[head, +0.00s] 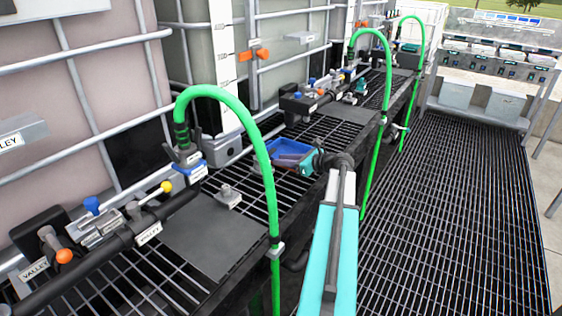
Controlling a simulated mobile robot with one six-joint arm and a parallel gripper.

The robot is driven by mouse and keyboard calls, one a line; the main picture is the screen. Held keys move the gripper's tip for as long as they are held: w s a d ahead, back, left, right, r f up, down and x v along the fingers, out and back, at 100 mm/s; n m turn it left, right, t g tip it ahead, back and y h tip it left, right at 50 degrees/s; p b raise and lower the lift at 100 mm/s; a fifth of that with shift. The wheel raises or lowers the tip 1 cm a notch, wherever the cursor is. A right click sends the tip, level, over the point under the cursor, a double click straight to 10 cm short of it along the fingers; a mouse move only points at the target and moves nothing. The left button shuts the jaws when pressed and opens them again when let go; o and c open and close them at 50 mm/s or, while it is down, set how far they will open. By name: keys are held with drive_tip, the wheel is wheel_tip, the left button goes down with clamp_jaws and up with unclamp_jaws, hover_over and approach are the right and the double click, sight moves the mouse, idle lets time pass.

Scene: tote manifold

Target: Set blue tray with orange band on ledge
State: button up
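A small blue tray (287,147) shows in the middle of the head view, at or just above the dark grated ledge (330,128) along the totes. No orange band can be made out on it. My teal arm comes up from the bottom and bends left at the wrist. My gripper (291,163) is at the tray's near right side and overlaps it in the picture. Its fingers are small and partly dark, so I cannot tell whether they are shut on the tray. The tray's near side is partly hidden by my gripper.
A green hose (262,160) arches over the ledge left of the tray, with another green hose (387,85) to the right. A flat grey plate (215,238) and valve fittings (110,222) occupy the near ledge. The grated walkway (455,210) is clear.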

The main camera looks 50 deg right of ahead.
drive_tip(key=v, duration=1)
drive_tip(key=shift+s, duration=0.25)
idle(0.5)
